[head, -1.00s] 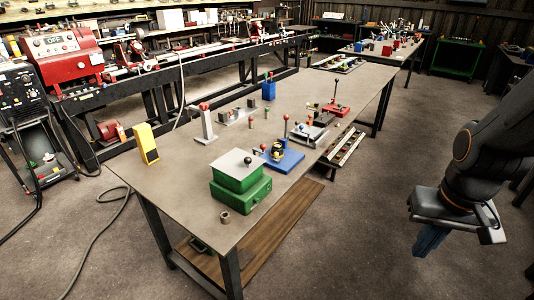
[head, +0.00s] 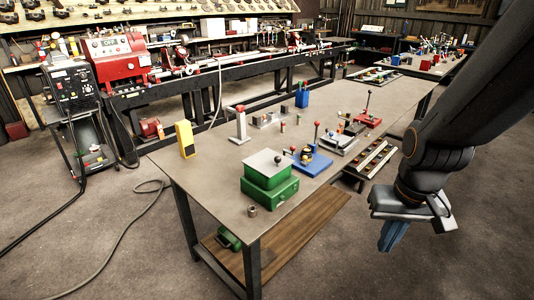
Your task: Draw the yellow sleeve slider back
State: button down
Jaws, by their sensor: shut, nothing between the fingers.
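My gripper (head: 392,236) hangs at the right, pointing down with its blue fingers together and empty. It is off the table's right side, above the floor, and apart from everything on the table. A small black and yellow part (head: 306,155) sits on a blue base (head: 314,165) near the middle of the table; I cannot tell whether it is the yellow sleeve slider. A larger yellow upright block (head: 185,139) stands at the table's left edge. No sleeve or slide track can be clearly made out at this size.
The long workbench (head: 215,162) carries a green box (head: 270,185), a red-knobbed stand (head: 240,125), a blue holder (head: 302,97) and a red lever fixture (head: 367,116). A red lathe (head: 117,60) stands behind. The floor at the front right is clear.

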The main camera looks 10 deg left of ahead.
aim_at(304, 162)
jog(key=u, duration=0.05)
jog(key=i, duration=1)
